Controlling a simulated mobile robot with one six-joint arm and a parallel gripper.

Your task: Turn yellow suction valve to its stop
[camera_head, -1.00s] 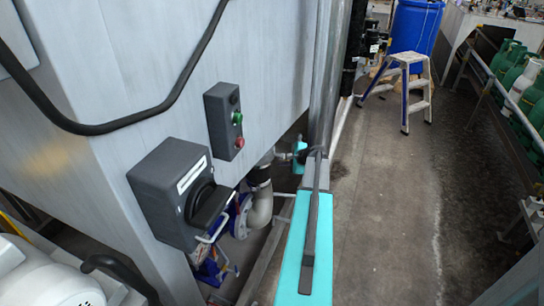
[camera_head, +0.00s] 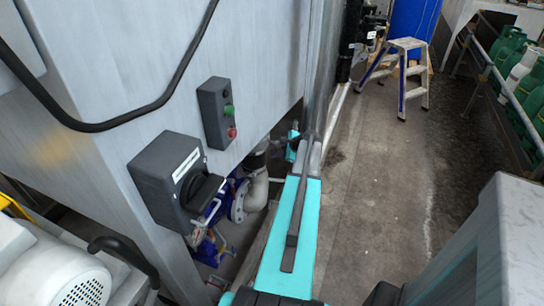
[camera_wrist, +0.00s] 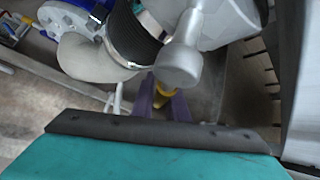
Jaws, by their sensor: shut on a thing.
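A small yellow part (camera_wrist: 161,89), which looks like the yellow suction valve's handle, shows in the wrist view between the purple fingers of my gripper (camera_wrist: 163,99). The fingers are shut on it, and they and a grey metal fitting hide most of it. In the head view my gripper and the valve cannot be made out. My teal arm reaches forward there to the pipework under the grey tank. How far the valve is turned cannot be told.
A grey fitting (camera_wrist: 180,65) and a white pipe elbow (camera_wrist: 88,58) crowd the gripper. The grey tank (camera_head: 120,60) carries a switch box (camera_head: 165,180) and a button box (camera_head: 216,112) left of my arm. A step stool (camera_head: 403,75) stands on the open floor at right.

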